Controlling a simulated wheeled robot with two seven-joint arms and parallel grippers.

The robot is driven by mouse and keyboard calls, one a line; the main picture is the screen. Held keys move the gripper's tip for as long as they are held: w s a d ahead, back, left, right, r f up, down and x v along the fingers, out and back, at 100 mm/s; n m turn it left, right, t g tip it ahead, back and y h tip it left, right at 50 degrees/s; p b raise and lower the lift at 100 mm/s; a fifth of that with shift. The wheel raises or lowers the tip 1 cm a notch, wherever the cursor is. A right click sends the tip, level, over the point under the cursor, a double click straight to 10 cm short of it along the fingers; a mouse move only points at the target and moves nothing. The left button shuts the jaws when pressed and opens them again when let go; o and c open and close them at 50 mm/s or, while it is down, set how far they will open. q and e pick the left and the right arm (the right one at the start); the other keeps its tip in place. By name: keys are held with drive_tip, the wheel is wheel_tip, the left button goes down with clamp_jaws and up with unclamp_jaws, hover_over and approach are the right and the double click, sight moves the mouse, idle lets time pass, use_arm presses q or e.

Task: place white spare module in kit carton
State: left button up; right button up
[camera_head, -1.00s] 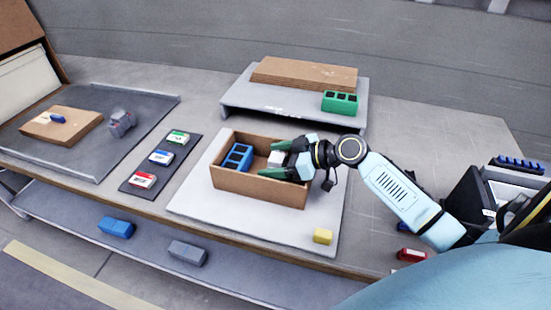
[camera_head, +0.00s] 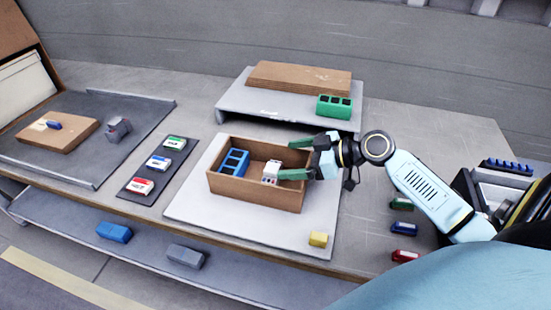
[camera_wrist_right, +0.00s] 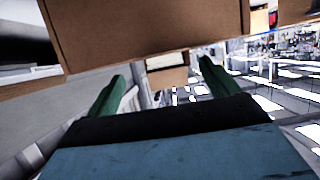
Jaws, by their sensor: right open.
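The kit carton (camera_head: 254,195) is an open brown box on a pale board in the head view. The white spare module (camera_head: 271,173) is inside its right half, apparently upright, with dark and reddish marks on its near side. My left gripper is not in view.
A dark strip (camera_head: 133,186) with several labelled blocks lies to the left.

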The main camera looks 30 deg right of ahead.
drive_tip(key=v, duration=0.5)
drive_tip(key=shift+s+d+r, duration=0.1)
drive_tip(key=shift+s+d, duration=0.1)
